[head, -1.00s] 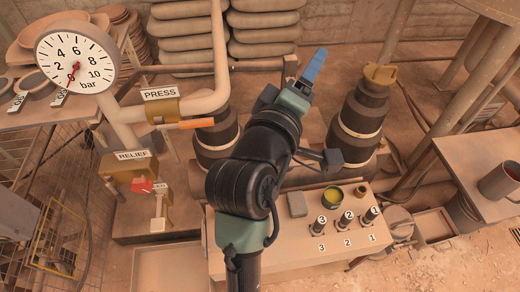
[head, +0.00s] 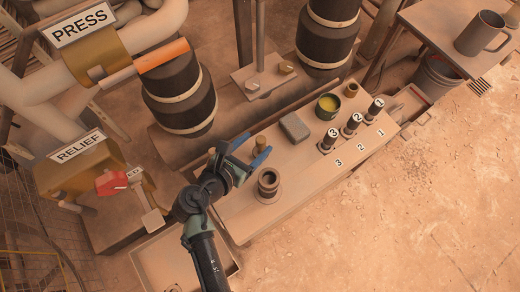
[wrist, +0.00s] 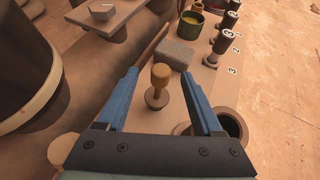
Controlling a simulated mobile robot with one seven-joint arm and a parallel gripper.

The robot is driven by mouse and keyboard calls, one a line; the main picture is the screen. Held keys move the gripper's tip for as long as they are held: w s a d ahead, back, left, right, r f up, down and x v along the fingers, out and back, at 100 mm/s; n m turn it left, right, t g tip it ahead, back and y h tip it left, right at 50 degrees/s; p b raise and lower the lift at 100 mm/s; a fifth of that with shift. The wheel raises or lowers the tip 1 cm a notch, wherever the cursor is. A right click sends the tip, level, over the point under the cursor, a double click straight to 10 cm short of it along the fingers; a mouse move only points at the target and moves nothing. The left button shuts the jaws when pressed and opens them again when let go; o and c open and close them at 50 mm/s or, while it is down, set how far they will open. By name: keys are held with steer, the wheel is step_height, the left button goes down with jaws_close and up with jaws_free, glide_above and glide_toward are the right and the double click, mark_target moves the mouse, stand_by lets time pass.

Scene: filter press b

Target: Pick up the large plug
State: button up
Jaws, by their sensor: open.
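A plug with a rounded tan head, a thin stem and a wider foot, which I take for the large plug (head: 260,144), stands upright on the bench top. In the wrist view the plug (wrist: 161,78) shows centrally between the finger lines, a little beyond my gripper. My gripper (head: 252,149) is open, with two blue fingers and nothing held. Its fingers (wrist: 160,73) are spread to either side of the plug in the wrist view; I see no contact. In the head view, the fingers partly cover the plug's lower part.
A dark hollow socket (head: 268,184) stands on the bench (head: 307,172) close beside my gripper. A grey block (head: 294,126) and a green pot with yellow contents (head: 327,106) lie beyond the plug. Several numbered posts (head: 352,124) line the right. A large dark cylinder (head: 180,95) stands behind left.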

mark_target(264, 138)
steer(key=b+x, duration=0.2)
steer(key=x, duration=0.4)
steer(key=shift+w+d+f, duration=0.15)
steer(key=shift+w+d, duration=0.05)
jaws_close()
stand_by(1.3)
